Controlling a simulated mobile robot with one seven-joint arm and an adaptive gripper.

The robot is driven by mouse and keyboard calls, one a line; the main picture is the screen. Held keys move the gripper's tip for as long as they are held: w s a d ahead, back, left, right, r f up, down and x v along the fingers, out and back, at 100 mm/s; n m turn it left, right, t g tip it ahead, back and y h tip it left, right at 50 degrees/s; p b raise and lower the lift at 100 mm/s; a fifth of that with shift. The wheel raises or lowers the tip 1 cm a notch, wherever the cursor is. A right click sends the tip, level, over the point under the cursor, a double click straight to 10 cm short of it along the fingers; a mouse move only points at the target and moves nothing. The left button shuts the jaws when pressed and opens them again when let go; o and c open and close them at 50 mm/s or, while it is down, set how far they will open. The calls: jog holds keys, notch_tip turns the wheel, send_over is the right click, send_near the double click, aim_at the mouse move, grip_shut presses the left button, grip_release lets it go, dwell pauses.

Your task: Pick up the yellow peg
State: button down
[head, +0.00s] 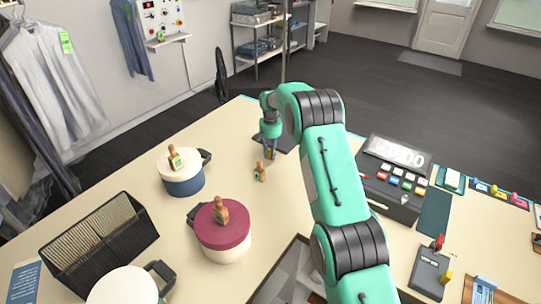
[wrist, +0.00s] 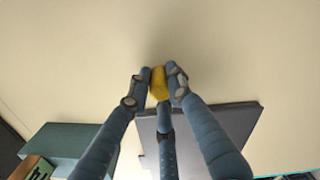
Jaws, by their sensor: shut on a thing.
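My gripper (wrist: 158,86) has its fingers closed around the yellow peg (wrist: 158,80) in the wrist view. The peg's upper part shows between the fingertips; the fingers cover its sides. In the head view my gripper (head: 271,153) points down near the far edge of the cream table (head: 130,212). The peg is mostly hidden there, too small to make out clearly. I cannot tell whether it touches the table.
A grey plate (wrist: 215,125) lies beside my gripper. A blue-and-white pot (head: 183,178) and a maroon-lidded pot (head: 223,232) stand left; a dark keypad device (head: 390,190) stands right.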

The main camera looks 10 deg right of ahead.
notch_tip(320, 180, up, 3)
jog(key=shift+r, duration=0.15)
jog(key=s, duration=0.5)
jog(key=s+r, duration=0.1)
jog(key=s, duration=0.4)
jog(key=s+p, duration=0.1)
jog(key=s, duration=0.5)
jog(key=shift+d+r, duration=0.15)
jog(key=shift+d, duration=0.1)
